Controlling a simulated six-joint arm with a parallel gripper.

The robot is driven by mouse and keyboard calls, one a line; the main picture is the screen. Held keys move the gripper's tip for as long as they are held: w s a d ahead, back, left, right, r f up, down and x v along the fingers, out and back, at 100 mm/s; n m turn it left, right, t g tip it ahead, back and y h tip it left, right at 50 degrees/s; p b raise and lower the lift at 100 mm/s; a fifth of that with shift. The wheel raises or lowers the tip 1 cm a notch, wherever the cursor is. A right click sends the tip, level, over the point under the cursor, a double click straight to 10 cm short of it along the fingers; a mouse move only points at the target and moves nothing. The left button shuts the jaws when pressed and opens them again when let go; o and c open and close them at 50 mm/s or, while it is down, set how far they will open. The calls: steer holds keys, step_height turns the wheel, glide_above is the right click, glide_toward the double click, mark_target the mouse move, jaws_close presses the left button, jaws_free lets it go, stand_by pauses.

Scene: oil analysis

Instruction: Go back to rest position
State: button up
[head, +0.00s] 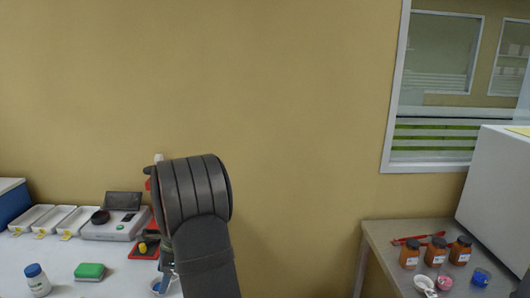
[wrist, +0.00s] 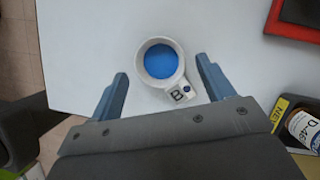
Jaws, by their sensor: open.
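My gripper (wrist: 160,88) is open in the wrist view, with its two blue-grey fingers set wide apart. Between and just beyond the fingertips, a white cup (wrist: 143,60) with blue contents stands on the white table. A small tag marked "B" (wrist: 178,96) is on the cup's near side. I see clear space between each finger and the cup. In the head view my arm rises in front of the left table and hides most of the gripper. A small part of a cup with blue in it (head: 158,286) shows beside the arm.
The left table (head: 60,250) holds a scale (head: 116,226), white trays (head: 52,219), a green-topped box (head: 90,271) and a blue-capped bottle (head: 37,280). The right table (head: 385,240) holds several brown jars (head: 410,254). A labelled bottle (wrist: 304,128) lies near the right finger. Between the tables is a gap.

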steer(key=shift+r, duration=0.6)
